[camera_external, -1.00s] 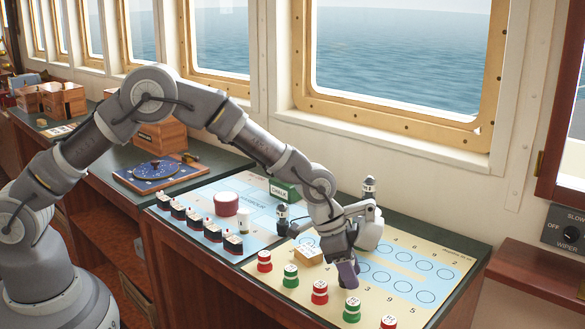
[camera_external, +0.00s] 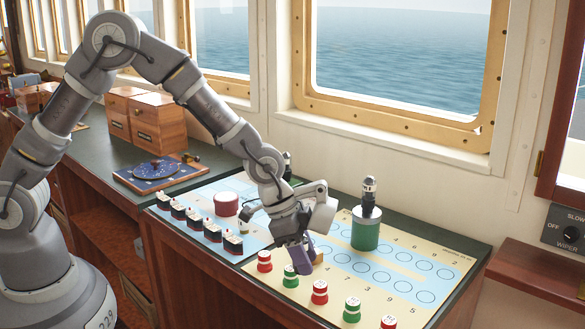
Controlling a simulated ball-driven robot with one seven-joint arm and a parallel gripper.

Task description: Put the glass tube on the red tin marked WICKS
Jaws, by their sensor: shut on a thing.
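The red tin (camera_external: 227,204) is a low, round, dark red drum on the blue chart at the left of the sheets; its lettering does not show.
Red and green pieces (camera_external: 319,292) line the front edge. A green tin (camera_external: 365,232) with a dark lamp-like piece (camera_external: 369,194) on it stands behind. Small ship models (camera_external: 195,221) stand left of the red tin.

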